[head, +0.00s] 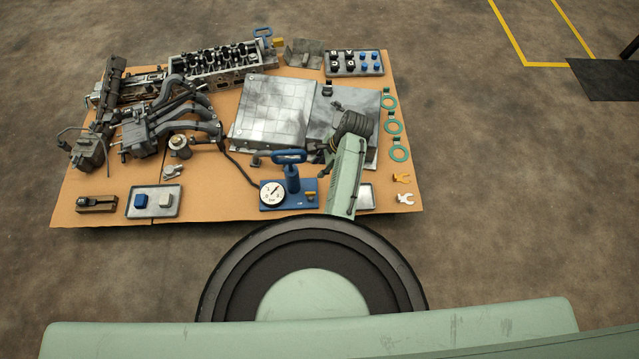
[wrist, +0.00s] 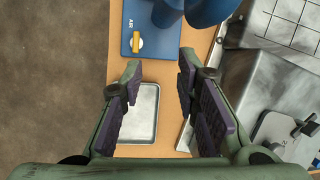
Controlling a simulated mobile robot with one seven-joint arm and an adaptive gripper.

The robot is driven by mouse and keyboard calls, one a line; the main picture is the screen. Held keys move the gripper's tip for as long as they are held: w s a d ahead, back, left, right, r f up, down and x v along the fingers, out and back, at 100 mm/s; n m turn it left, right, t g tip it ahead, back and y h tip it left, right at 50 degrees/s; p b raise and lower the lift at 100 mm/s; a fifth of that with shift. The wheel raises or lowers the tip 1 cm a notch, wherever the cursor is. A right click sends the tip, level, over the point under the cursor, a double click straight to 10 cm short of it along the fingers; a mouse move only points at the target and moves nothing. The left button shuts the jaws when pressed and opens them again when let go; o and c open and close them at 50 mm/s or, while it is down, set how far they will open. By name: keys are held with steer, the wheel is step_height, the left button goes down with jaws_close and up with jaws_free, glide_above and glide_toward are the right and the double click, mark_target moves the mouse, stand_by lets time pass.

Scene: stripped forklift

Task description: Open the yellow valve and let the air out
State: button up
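The yellow valve (head: 310,195) is a small knob on the right part of the blue pump base (head: 286,207), beside a white dial gauge (head: 272,193) and a blue pump handle (head: 289,156). In the wrist view the valve (wrist: 137,42) shows as a yellow knob with a pale bar across it, beside the letters "AIR" on the blue plate (wrist: 128,15). My gripper (wrist: 159,72) is open and empty, its purple-padded fingers wide apart. The valve lies beyond the fingertips in the picture, nearer the left finger, and is not touched. In the head view my arm mostly hides the gripper.
A small empty metal tray (wrist: 142,105) shows between my fingers. Grey metal plates (head: 270,110) lie behind the pump. A dark hose runs left from the pump.

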mark_target(310, 193)
steer(key=shift+m+g, duration=0.5)
steer(key=shift+m, duration=0.1)
steer(key=s+x, duration=0.1)
steer(key=x, duration=0.7)
steer(key=s+b+x, duration=0.1)
steer(key=x, duration=0.3)
steer(key=shift+s+d+f, duration=0.3)
steer(key=shift+s+d, duration=0.05)
steer(key=shift+c, duration=0.3)
jaws_close()
